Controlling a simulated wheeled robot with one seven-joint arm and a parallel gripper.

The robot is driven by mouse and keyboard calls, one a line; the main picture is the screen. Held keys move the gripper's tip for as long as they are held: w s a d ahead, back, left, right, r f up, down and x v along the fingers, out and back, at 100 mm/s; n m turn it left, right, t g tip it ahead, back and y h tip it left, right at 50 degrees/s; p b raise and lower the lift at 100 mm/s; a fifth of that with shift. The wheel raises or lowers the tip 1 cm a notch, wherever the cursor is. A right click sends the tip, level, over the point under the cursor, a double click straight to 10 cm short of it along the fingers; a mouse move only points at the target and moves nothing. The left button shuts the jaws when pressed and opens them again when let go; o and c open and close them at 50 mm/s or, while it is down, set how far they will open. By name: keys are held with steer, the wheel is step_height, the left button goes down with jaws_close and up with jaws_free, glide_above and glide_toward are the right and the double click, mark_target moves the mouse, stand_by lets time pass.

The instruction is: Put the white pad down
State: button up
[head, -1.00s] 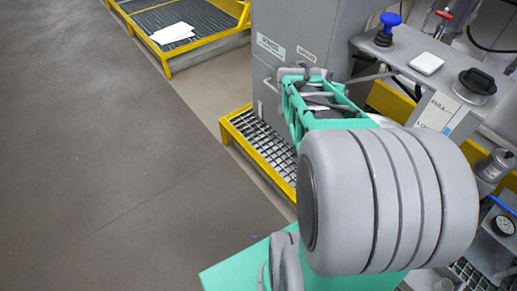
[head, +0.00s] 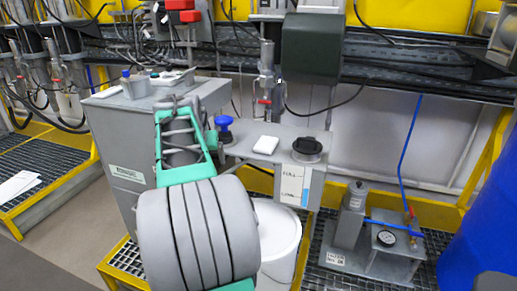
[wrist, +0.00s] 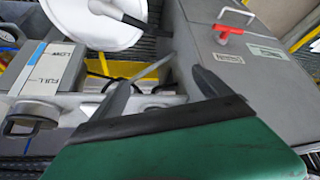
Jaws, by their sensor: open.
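The white pad (head: 266,144) is a small flat white block. In the head view it lies on the grey shelf (head: 245,150), between a blue knob (head: 224,124) and a black round cap (head: 307,147). My gripper (wrist: 160,80) shows in the wrist view as two dark fingers spread apart, with nothing seen between them. In the head view my own arm reaches up to the left of the pad and I cannot make out the fingertips. I cannot pick out the pad in the wrist view.
A grey cabinet (head: 115,140) stands left of the shelf. A white drum (head: 277,222) is below the shelf, also in the wrist view (wrist: 80,22). A FULL/LOW label (head: 296,180) hangs on the shelf's front. A pump with a gauge (head: 386,238) and a blue barrel (head: 487,215) stand right.

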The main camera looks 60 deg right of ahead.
mark_target(266, 143)
steer(key=s+d+r+m, duration=0.1)
steer(key=s+d, duration=0.2)
steer(key=d, duration=0.2)
steer(key=s+d+r+m+g+h, duration=0.1)
steer(key=s+d+m, duration=0.1)
steer(key=s+d, duration=0.2)
steer(key=s+d+r+m+h, duration=0.1)
steer(key=s+d+r, duration=0.1)
steer(key=d, duration=0.5)
steer(key=shift+s+d+g, duration=0.4)
steer(key=shift+s, duration=0.25)
steer(key=shift+m, duration=0.3)
steer(key=x, duration=0.7)
steer(key=shift+d+f+b, duration=0.25)
steer(key=shift+d+b, duration=0.05)
steer(key=shift+b, duration=0.1)
